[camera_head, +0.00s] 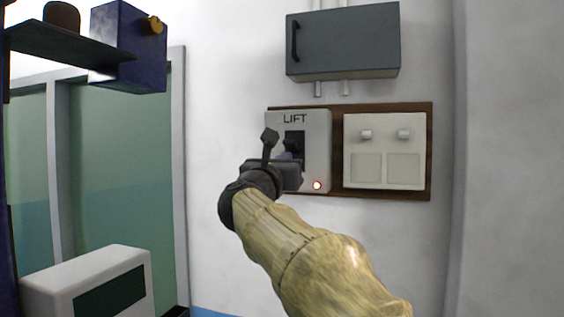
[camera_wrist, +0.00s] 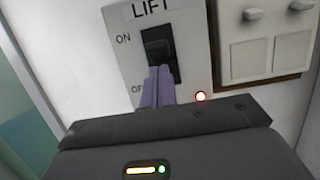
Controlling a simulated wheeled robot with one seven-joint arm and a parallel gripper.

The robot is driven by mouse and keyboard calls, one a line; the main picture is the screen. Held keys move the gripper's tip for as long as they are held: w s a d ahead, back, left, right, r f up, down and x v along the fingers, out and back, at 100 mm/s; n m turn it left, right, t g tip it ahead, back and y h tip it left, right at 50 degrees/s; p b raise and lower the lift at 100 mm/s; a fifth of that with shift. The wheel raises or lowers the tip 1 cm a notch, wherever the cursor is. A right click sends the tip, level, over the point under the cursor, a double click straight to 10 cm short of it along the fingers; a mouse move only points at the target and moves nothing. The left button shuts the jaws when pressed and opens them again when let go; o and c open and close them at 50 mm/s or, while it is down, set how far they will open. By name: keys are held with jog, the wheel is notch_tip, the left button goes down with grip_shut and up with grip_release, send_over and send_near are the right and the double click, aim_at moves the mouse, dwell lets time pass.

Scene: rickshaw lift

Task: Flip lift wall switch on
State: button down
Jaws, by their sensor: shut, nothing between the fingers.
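The lift switch panel (camera_head: 318,150) is a light grey plate marked LIFT on a brown board on the wall. Its black rocker switch (camera_head: 295,140) sits in a dark slot, partly hidden by my gripper (camera_head: 292,158). In the wrist view the switch (camera_wrist: 156,45) shows below the LIFT label, with ON at upper left and a partly hidden OFF lower down. My gripper (camera_wrist: 159,72) is shut and empty, its purple-grey fingers together at the lower part of the switch. I cannot tell whether they touch it. A red light (camera_head: 317,185) glows at the panel's lower right.
A second plate (camera_head: 384,178) with two small switches is right of the lift panel. A dark grey wall box (camera_head: 343,45) with pipes hangs above. A white box (camera_head: 90,285) stands at lower left, before a green glazed partition (camera_head: 120,160).

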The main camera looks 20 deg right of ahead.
jog(key=r+b+v, duration=0.2)
jog(key=b+v, duration=0.4)
jog(key=v, duration=0.5)
jog(key=shift+s+a, duration=0.25)
jog(key=shift+s, duration=0.05)
